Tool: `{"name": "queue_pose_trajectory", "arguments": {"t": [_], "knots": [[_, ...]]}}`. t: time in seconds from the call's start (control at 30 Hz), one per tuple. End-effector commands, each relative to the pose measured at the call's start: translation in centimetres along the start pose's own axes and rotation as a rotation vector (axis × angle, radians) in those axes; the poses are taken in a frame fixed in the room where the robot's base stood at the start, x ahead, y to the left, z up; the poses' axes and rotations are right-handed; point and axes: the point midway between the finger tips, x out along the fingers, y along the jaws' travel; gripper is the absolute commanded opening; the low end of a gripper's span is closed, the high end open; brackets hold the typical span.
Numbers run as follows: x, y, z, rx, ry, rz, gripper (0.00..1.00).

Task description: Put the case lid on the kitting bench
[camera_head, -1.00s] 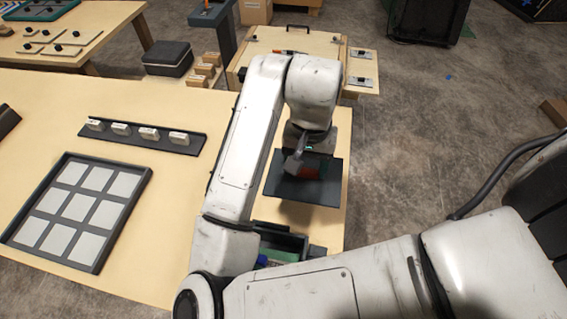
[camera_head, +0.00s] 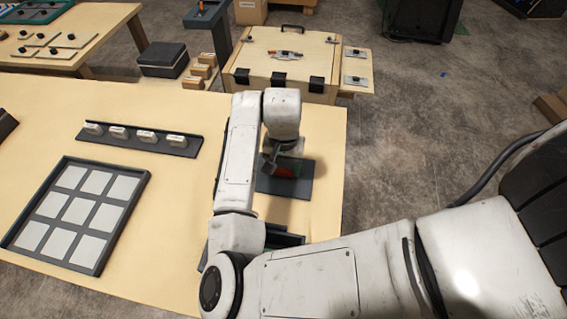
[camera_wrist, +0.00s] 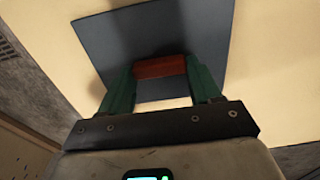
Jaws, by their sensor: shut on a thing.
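The case lid (camera_head: 299,186) is a flat dark grey-blue plate with a red-brown handle. It is over the right part of the light wood kitting bench (camera_head: 200,250), close to the bench's right edge. My gripper (camera_head: 284,172) is above the lid, partly hidden by my arm. In the wrist view my gripper (camera_wrist: 160,75) has its green fingers shut on the handle (camera_wrist: 160,67), with the lid (camera_wrist: 150,35) spread flat beyond it. I cannot tell whether the lid touches the bench top or hangs just above it.
A dark open case (camera_head: 285,240) is partly hidden by my arm at the bench front. A tray with pale squares (camera_head: 75,215) and a rack with white blocks (camera_head: 140,138) lie to the left. A wooden chest (camera_head: 285,68) stands behind the bench.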

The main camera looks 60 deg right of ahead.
Motion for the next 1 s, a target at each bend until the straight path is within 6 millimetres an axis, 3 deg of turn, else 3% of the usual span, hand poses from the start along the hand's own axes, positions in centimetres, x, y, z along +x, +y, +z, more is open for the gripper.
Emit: {"name": "queue_pose_trajectory", "arguments": {"t": [0.3, 0.33, 0.57, 0.83, 1.0], "knots": [[0.4, 0.0, 0.0, 0.0, 0.001, 0.0, 0.32], [0.3, 0.0, 0.0, 0.0, 0.001, 0.0, 0.66], [0.3, 0.0, 0.0, 0.0, 0.0, -0.001, 0.88], [0.1, 0.0, 0.0, 0.0, 0.0, -0.001, 0.89], [-1.4, -0.1, -0.1, 0.0, 0.003, -0.003, 0.89]]}}
